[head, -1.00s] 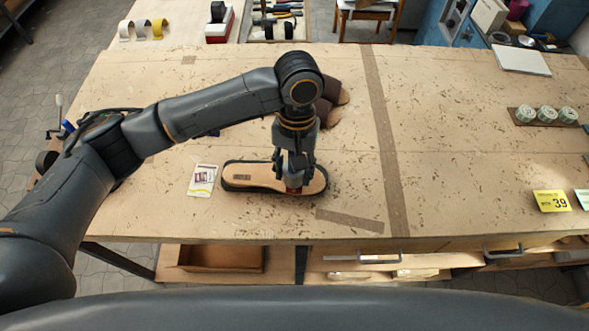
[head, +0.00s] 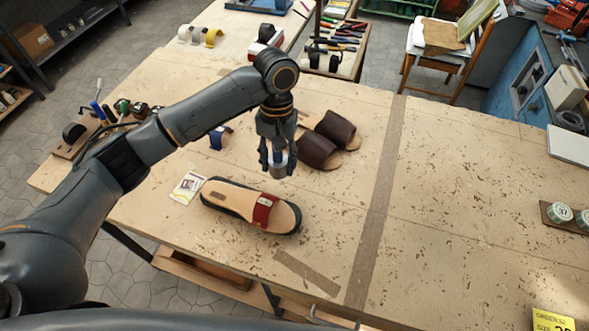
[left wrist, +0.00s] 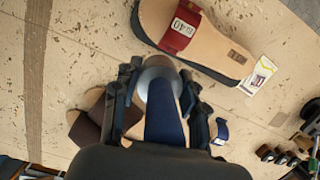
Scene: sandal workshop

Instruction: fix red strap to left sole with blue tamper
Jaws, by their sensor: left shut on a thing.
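The left sole (head: 228,195), tan with a dark rim, lies on the bench. The red strap (head: 265,210) lies across its right part. In the left wrist view the strap (left wrist: 181,31) bears a "40" label and spans the sole (left wrist: 216,54). My left gripper (head: 277,163) is shut on the blue tamper (head: 279,169), above the bench and behind the sole, apart from the strap. The left wrist view shows the tamper's blue handle and round metal head (left wrist: 158,72) between the fingers. My right gripper is not in view.
A pair of brown sandals (head: 327,140) stands just behind and right of the gripper. A small blue strap (head: 218,138) and a printed card (head: 188,187) lie to the left. The bench's right part (head: 460,200) is mostly clear.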

